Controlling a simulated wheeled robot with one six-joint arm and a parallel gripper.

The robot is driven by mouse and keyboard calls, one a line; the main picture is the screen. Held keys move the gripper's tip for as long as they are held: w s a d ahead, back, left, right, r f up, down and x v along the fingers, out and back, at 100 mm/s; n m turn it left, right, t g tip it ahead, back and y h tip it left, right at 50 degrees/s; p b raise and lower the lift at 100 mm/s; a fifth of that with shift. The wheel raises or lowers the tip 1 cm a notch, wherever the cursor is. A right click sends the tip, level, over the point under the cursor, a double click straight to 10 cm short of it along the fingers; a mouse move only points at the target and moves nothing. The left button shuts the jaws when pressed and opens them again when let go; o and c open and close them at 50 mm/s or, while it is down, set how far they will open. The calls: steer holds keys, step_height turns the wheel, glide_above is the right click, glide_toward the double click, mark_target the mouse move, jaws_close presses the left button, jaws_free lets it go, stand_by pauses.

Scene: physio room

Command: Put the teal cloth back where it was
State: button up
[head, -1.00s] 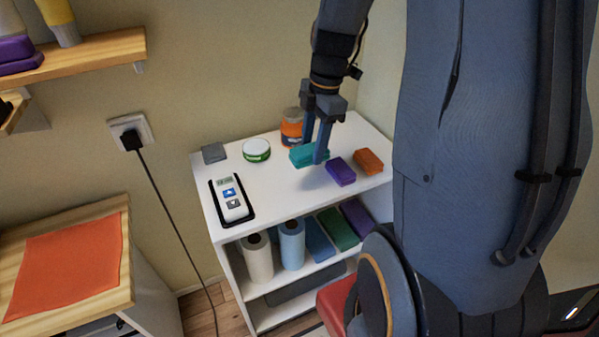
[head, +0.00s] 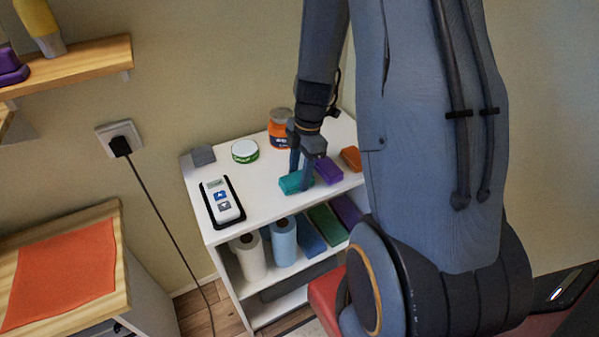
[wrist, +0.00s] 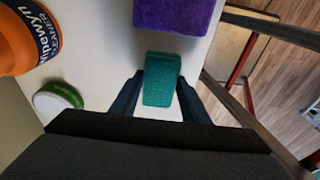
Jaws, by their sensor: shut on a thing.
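The teal cloth (head: 293,183) is a small folded block at the front part of the white shelf unit's top. My gripper (head: 300,178) is shut on it, pointing down. In the wrist view the teal cloth (wrist: 161,80) sits between the two fingers of my gripper (wrist: 160,92). I cannot tell whether the cloth touches the top or is just above it. A purple folded cloth (head: 328,171) lies close to its right, and it also shows in the wrist view (wrist: 175,14). An orange folded cloth (head: 351,158) lies farther right.
The white shelf unit (head: 255,201) also bears a handheld device (head: 221,201), a green-banded tub (head: 245,151), an orange jar (head: 280,130) and a grey block (head: 203,156). Rolls and folded cloths fill the shelf below. Bare top lies between the device and the teal cloth.

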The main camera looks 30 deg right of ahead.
steer(key=shift+f, duration=0.2)
steer(key=o, duration=1)
steer(key=shift+r, duration=0.1)
step_height(320, 180, up, 12)
steer(key=d+b, duration=0.2)
steer(key=b, duration=0.1)
steer(key=s+a+f+m, duration=0.1)
steer(key=s+a+m, duration=0.3)
steer(key=m, duration=0.5)
steer(key=s+a+f+m+t+h, duration=0.1)
steer(key=s+a+m, duration=0.3)
steer(key=a+m, duration=0.3)
steer(key=shift+a+m+t+h, duration=0.3)
steer(key=shift+a+m, duration=0.1)
steer(key=shift+m, duration=0.6)
